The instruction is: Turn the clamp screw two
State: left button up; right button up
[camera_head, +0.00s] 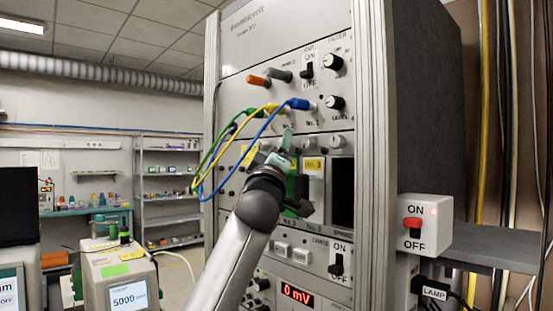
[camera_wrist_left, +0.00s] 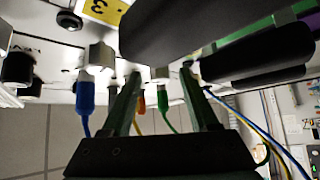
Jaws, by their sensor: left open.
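My left gripper (camera_head: 286,146) is raised to the front of the grey instrument rack, under the blue plug. Its arm hides much of the panel there. In the left wrist view the gripper (camera_wrist_left: 160,76) is open, its two dark green fingers reaching toward the panel. A small metal end shows between the fingertips. I cannot tell whether it is clamp screw two or whether the fingers touch it. A larger silver knob (camera_wrist_left: 102,55) stands beside the left finger, near the yellow label marked 3 (camera_wrist_left: 97,10). In the head view, silver knobs (camera_head: 336,142) sit in a row above that label. My right gripper is not in view.
Blue (camera_head: 298,104), yellow and green cables loop out from the panel close to my left gripper. Black knobs and an on/off switch (camera_head: 308,66) sit above. A device reading 5000 (camera_head: 128,298) stands at lower left.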

pick_arm(q)
jog(key=v, duration=1.1)
jog(key=shift+s+f, duration=0.2)
jog(key=shift+s, duration=0.15)
notch_tip(320, 180, up, 6)
jog(key=d+n+g+y, duration=0.2)
jog(key=n+g+y, duration=0.25)
jog(key=n, duration=0.35)
jog(key=shift+m+h, duration=0.3)
jog(key=shift+h, duration=0.05)
jog(key=shift+w+r, duration=0.15)
jog(key=shift+w, duration=4.95)
grip_shut()
